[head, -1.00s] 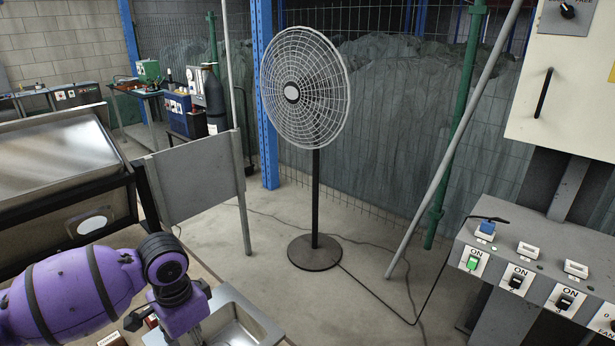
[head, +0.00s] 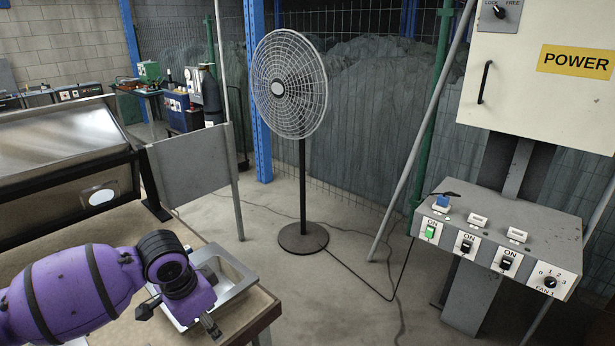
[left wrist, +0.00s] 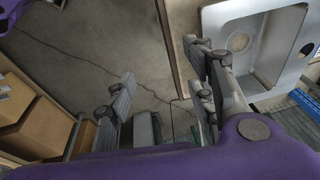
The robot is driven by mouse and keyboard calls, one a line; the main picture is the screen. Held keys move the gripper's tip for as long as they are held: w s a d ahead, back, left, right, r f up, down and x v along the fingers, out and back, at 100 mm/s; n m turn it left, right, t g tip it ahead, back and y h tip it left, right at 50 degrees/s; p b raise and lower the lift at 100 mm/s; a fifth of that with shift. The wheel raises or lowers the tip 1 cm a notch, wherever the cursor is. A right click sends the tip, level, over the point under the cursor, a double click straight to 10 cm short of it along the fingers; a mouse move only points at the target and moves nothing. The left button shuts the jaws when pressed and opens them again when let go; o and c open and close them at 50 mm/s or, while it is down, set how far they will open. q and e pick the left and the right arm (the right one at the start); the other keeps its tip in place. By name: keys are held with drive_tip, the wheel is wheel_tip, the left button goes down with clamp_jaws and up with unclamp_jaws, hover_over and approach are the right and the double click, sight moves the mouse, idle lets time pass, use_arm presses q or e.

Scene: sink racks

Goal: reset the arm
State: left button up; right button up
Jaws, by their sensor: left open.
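My left arm is purple with black bands and comes in from the left in the head view. My left gripper (head: 207,328) points down at the near edge of the workbench, beside the small metal sink (head: 236,272). In the left wrist view the gripper (left wrist: 160,105) has its two grey fingers spread apart with nothing between them. The concrete floor shows beyond the fingers, and the sink (left wrist: 250,45) lies to the right. My right gripper is in neither view.
A pedestal fan (head: 290,85) stands on the floor in the middle. A grey switch console (head: 500,245) with a POWER cabinet (head: 550,90) above is at right. A metal-topped machine (head: 60,150) stands at left. Cardboard boxes (left wrist: 30,125) show in the left wrist view. Floor around the fan is mostly clear.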

use_arm(q)
drive_tip(key=w+d+t+h, duration=0.3)
drive_tip(key=w+d+t, duration=0.1)
drive_tip(key=w+d, duration=0.25)
drive_tip(key=s+d+f+t+h, duration=0.2)
drive_tip(key=s+d+f+t, duration=0.1)
drive_tip(key=s+d+f, duration=0.15)
drive_tip(key=s+a+f+n+y, duration=0.1)
drive_tip(key=s+f, duration=0.4)
drive_tip(key=s, duration=0.5)
drive_tip(key=s+a+f+n+y+p, duration=0.1)
drive_tip(key=s+a+f+n, duration=0.3)
drive_tip(key=s, duration=0.6)
drive_tip(key=s+a+f+n+y, duration=0.3)
drive_tip(key=s+a+f, duration=0.1)
drive_tip(key=s+f, duration=0.4)
drive_tip(key=shift+s+p, duration=0.3)
drive_tip(key=shift+s, duration=0.85)
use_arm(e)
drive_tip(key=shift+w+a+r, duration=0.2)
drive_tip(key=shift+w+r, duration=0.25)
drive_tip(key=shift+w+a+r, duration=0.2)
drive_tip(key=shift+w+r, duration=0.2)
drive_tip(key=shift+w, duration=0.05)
